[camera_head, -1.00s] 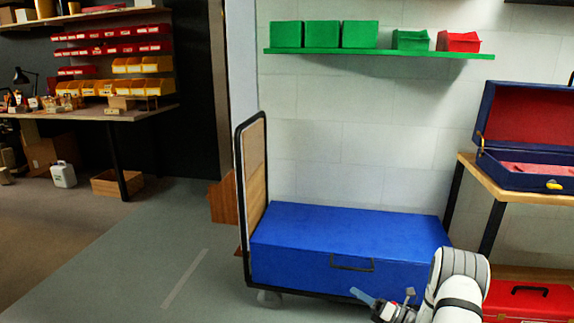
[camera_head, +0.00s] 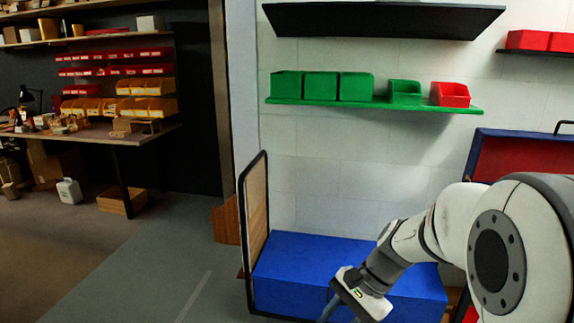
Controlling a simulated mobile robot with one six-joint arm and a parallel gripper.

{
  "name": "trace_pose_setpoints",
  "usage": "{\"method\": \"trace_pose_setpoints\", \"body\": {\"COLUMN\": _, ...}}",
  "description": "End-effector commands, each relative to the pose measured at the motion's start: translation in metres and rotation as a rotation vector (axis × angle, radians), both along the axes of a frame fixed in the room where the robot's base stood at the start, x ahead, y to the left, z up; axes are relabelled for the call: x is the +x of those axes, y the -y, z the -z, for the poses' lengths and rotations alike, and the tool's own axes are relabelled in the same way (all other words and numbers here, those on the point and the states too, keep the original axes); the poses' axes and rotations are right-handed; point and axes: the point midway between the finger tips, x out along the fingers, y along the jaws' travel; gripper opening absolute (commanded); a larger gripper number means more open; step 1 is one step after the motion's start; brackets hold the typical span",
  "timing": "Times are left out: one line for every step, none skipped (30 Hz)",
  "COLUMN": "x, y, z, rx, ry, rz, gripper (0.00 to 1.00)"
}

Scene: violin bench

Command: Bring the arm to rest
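My gripper (camera_head: 335,308) is at the bottom of the head view, in front of a blue case (camera_head: 300,262) on a trolley. A blue-grey finger-like part points down and is cut off by the lower picture edge, so I cannot see whether the gripper is open or shut or holds anything. My arm reaches in from the right edge, bent, and covers the right part of the blue case.
The trolley's upright handle (camera_head: 256,207) stands at the case's left end. An open blue case with red lining (camera_head: 507,158) is partly behind my arm. A green shelf (camera_head: 300,101) with bins hangs on the wall. Floor at the left (camera_head: 140,265) is clear.

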Motion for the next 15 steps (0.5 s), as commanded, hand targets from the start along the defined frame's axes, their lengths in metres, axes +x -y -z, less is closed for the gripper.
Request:
{"method": "trace_pose_setpoints", "body": {"x": -0.014, "y": 0.003, "z": -0.030, "rx": -0.058, "ry": 0.072, "rz": -0.078, "gripper": 0.34}}
{"method": "trace_pose_setpoints", "body": {"x": -0.021, "y": 0.006, "z": -0.039, "rx": -0.094, "ry": 0.111, "rz": -0.126, "gripper": 0.34}}
{"method": "trace_pose_setpoints", "body": {"x": -0.031, "y": 0.010, "z": -0.050, "rx": -0.140, "ry": 0.164, "rz": -0.191, "gripper": 0.34}}
{"method": "trace_pose_setpoints", "body": {"x": -0.037, "y": 0.013, "z": -0.059, "rx": -0.175, "ry": 0.203, "rz": -0.239, "gripper": 0.34}}
{"method": "trace_pose_setpoints", "body": {"x": -0.043, "y": 0.017, "z": -0.067, "rx": -0.210, "ry": 0.241, "rz": -0.287, "gripper": 0.34}}
{"method": "trace_pose_setpoints", "body": {"x": -0.051, "y": 0.022, "z": -0.079, "rx": -0.257, "ry": 0.292, "rz": -0.353, "gripper": 0.34}}
{"method": "trace_pose_setpoints", "body": {"x": -0.056, "y": 0.025, "z": -0.087, "rx": -0.290, "ry": 0.329, "rz": -0.400, "gripper": 0.34}}
{"method": "trace_pose_setpoints", "body": {"x": -0.061, "y": 0.029, "z": -0.094, "rx": -0.324, "ry": 0.363, "rz": -0.446, "gripper": 0.34}}
{"method": "trace_pose_setpoints", "body": {"x": -0.067, "y": 0.033, "z": -0.104, "rx": -0.367, "ry": 0.407, "rz": -0.506, "gripper": 0.34}}
{"method": "trace_pose_setpoints", "body": {"x": -0.071, "y": 0.037, "z": -0.110, "rx": -0.396, "ry": 0.436, "rz": -0.548, "gripper": 0.34}}
{"method": "trace_pose_setpoints", "body": {"x": -0.075, "y": 0.040, "z": -0.116, "rx": -0.424, "ry": 0.464, "rz": -0.585, "gripper": 0.34}}
{"method": "trace_pose_setpoints", "body": {"x": -0.078, "y": 0.043, "z": -0.122, "rx": -0.457, "ry": 0.495, "rz": -0.632, "gripper": 0.34}}
{"method": "trace_pose_setpoints", "body": {"x": -0.081, "y": 0.046, "z": -0.127, "rx": -0.479, "ry": 0.517, "rz": -0.663, "gripper": 0.34}}
{"method": "trace_pose_setpoints", "body": {"x": -0.083, "y": 0.048, "z": -0.130, "rx": -0.498, "ry": 0.535, "rz": -0.690, "gripper": 0.34}}
{"method": "trace_pose_setpoints", "body": {"x": -0.085, "y": 0.050, "z": -0.134, "rx": -0.519, "ry": 0.555, "rz": -0.719, "gripper": 0.34}}
